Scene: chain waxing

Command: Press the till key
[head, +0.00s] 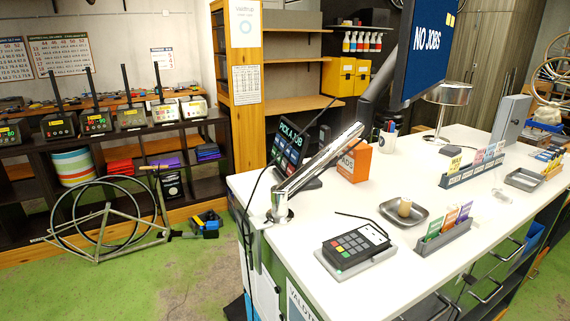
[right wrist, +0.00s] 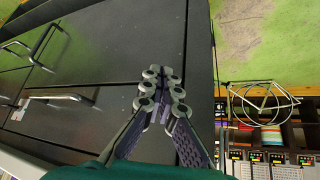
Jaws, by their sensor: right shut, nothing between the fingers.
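A dark keypad terminal (head: 357,246) with a small pale screen and rows of keys lies on a grey base on the white counter (head: 330,290), near its front edge. Most keys are grey, and a few are coloured, red and green among them. Which one is the till key I cannot tell. My right gripper (right wrist: 163,78) shows only in the right wrist view. Its fingers are together and empty, in front of dark drawer fronts (right wrist: 110,60). The terminal does not show in that view. Neither gripper shows in the head view.
A metal dish (head: 404,212) with a small tan cylinder and a grey card rack (head: 443,240) stand right of the terminal. A tilted tablet (head: 291,145), a metal post (head: 318,160) and an orange box (head: 354,161) stand behind it. Drawer handles (right wrist: 48,42) stick out.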

